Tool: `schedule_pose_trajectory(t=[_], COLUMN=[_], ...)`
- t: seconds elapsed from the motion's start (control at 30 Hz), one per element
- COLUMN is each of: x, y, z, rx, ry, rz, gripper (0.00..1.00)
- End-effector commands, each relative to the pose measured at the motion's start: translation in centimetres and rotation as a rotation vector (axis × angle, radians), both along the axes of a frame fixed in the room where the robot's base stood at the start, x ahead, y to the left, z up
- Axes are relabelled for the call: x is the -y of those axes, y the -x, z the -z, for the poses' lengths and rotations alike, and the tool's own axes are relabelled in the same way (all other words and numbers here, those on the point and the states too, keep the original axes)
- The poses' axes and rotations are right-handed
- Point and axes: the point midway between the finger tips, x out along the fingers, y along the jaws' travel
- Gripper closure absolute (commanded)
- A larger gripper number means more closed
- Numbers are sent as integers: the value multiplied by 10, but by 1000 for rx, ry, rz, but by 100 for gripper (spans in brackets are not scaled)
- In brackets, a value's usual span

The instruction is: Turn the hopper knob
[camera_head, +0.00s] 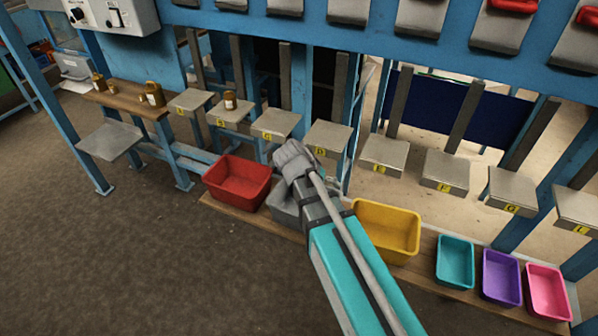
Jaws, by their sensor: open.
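A pale control box (112,16) is mounted on the blue frame at the top left. A round black knob (77,14) is on its face, with a second dark control (115,17) to its right. I cannot tell from labels which one is the hopper knob. My gripper (290,157) is near the middle of the view, above the row of bins and well to the right of and below the control box. It touches no knob. It is open, with no held object visible; its fingers are hard to make out from this angle.
Small lettered platforms (384,153) line the blue frame, one bearing an amber jar (230,100). More jars stand on a wooden bench (126,98) at left. Coloured bins, including a red bin (237,184) and yellow bin (388,228), sit below. Open floor lies at lower left.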

Motion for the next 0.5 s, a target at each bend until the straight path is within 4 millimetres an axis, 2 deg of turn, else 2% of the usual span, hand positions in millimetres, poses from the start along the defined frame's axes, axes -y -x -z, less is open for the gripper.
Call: schedule_pose_trajectory(t=[0.03,0.2,0.5], x=[15,49,93], y=[8,27,63], z=[4,17,31], rx=[-37,-157,-290], ry=[-28,-140,-364], rz=[-1,-34,-127], gripper=[10,10,10])
